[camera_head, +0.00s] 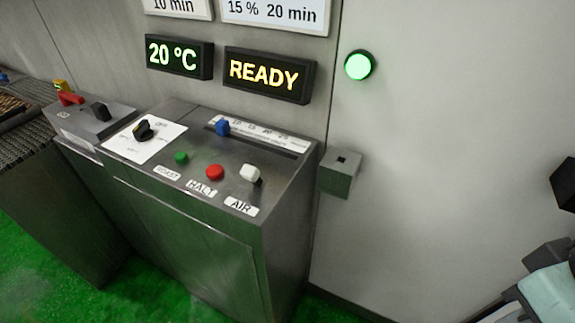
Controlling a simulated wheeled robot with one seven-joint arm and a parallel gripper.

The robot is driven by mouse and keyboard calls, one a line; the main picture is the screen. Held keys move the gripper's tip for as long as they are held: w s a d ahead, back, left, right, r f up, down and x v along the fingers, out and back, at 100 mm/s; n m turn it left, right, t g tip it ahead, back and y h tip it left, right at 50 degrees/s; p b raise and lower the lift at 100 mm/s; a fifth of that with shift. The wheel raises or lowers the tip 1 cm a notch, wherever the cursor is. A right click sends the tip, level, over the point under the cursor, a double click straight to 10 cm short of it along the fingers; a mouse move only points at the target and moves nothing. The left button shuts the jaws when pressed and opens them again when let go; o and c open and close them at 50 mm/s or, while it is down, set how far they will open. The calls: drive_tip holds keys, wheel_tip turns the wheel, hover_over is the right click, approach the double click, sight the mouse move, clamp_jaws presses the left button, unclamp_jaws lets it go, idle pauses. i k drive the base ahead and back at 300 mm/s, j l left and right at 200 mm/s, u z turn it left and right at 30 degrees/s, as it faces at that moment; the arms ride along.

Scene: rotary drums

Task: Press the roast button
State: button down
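The roast button is a small green button (181,157) on the sloping top of a steel control console (215,245), above a white label that reads ROAST. A red button (215,172) with the label HALT is to its right. No gripper is at the buttons. Dark parts and a pale piece of my arm (550,293) show at the right edge, well away from the console. The frame cuts them off, and I cannot make out the fingertips of my gripper.
The console also has a white AIR knob (250,173), a black rotary knob (143,131) and a blue slider (222,127). Displays read 20 °C (178,57) and READY (268,75). A round lamp (359,65) glows green. A small grey box (340,173) juts from the wall.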

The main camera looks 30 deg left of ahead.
sight(181, 157)
drive_tip(key=u, duration=1.7)
